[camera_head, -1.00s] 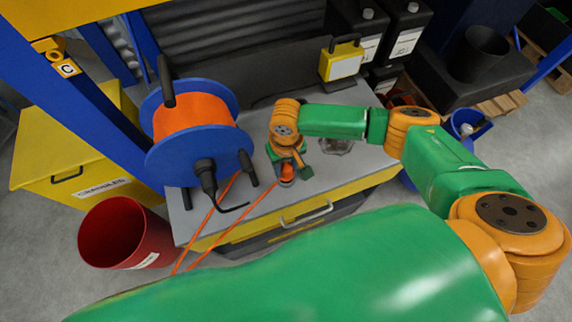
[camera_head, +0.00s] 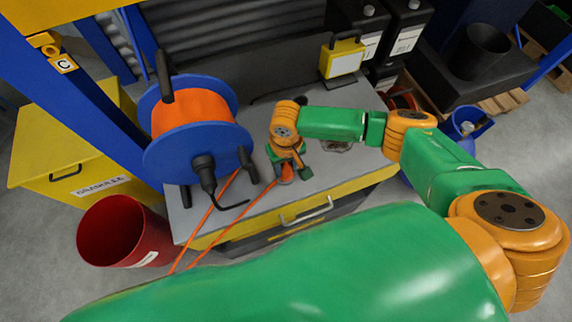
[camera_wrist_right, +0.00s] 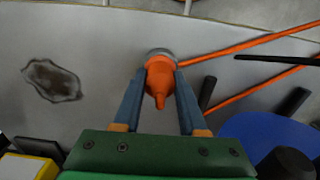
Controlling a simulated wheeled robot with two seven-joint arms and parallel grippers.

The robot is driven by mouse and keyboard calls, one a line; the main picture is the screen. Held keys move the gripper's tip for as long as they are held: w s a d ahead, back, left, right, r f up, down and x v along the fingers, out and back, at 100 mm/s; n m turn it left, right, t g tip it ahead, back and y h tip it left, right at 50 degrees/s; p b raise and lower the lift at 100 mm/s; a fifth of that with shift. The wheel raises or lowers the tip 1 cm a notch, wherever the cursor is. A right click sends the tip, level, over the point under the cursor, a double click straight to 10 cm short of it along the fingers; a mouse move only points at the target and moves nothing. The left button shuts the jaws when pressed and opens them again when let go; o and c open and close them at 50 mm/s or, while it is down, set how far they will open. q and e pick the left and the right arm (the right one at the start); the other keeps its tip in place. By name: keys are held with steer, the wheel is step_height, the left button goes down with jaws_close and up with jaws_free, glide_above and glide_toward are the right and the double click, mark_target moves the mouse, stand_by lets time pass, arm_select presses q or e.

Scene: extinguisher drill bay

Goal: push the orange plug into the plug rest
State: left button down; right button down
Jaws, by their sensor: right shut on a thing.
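The orange plug (camera_wrist_right: 158,78) is between the two fingers of my right gripper (camera_wrist_right: 161,78) in the right wrist view. The fingers are shut on it. The plug rest, a grey round ring (camera_wrist_right: 152,52), shows around the plug's far end, which appears to be at or in it. How deep the plug sits cannot be told. In the head view my right gripper (camera_head: 288,166) is low over the workbench, mostly covering the plug (camera_head: 287,174). My left gripper is not in view.
A blue cable reel (camera_head: 192,150) with orange cable stands left of the gripper on the grey bench (camera_head: 312,188). Orange cable runs over the front edge. A red bucket (camera_head: 112,230) is on the floor. A yellow lamp (camera_head: 342,60) stands at the back.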

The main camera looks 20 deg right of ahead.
stand_by(0.7)
steer(key=shift+c, duration=1.9)
jaws_free()
steer(key=shift+f, duration=0.1)
step_height(320, 180, up, 6)
steer(key=p, duration=0.7)
steer(key=shift+r, duration=1.5)
